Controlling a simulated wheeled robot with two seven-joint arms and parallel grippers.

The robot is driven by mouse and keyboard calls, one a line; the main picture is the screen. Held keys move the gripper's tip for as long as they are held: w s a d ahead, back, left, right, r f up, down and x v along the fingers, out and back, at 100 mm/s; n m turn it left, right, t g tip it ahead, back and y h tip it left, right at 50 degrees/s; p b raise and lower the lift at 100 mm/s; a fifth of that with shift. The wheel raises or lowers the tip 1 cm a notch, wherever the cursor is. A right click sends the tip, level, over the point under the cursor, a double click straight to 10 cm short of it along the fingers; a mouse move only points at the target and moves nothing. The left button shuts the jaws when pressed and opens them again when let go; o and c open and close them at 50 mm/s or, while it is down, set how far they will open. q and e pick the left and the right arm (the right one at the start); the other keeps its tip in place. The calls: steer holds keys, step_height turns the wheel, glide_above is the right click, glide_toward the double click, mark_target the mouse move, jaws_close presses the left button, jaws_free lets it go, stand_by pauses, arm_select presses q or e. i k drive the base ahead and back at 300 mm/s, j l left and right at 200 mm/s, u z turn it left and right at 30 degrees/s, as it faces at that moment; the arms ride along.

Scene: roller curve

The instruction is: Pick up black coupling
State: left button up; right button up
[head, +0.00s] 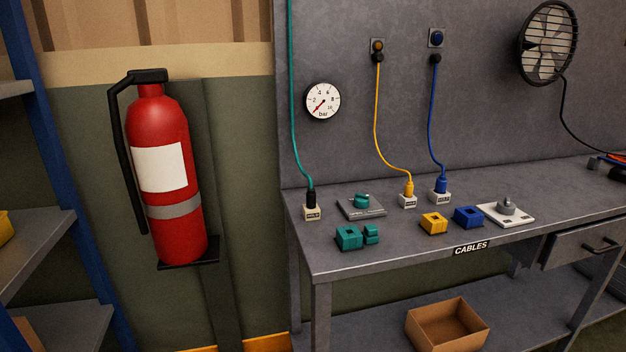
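A black coupling (311,199) stands upright at the lower end of the teal cable (294,110). It sits on a small pale labelled block (312,214) at the left end of the grey workbench (380,256). I cannot tell how far it goes into the block. A yellow plug (408,189) and a blue plug (441,185) stand on similar blocks to its right, each on its own cable. Neither of my grippers shows in the head view.
Teal blocks (348,238), a yellow block (434,223) and a blue block (468,216) lie along the bench front. A fire extinguisher (170,115) hangs left. A cardboard box (470,334) sits below.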

mark_target(311, 194)
steer(key=i+j+z, duration=0.2)
steer(key=i+j, duration=0.2)
steer(key=j, duration=0.25)
steer(key=i+j+z, duration=0.1)
steer(key=j, duration=0.25)
steer(key=i+j+z, duration=0.25)
steer(key=i+j, duration=0.15)
steer(key=j, duration=0.3)
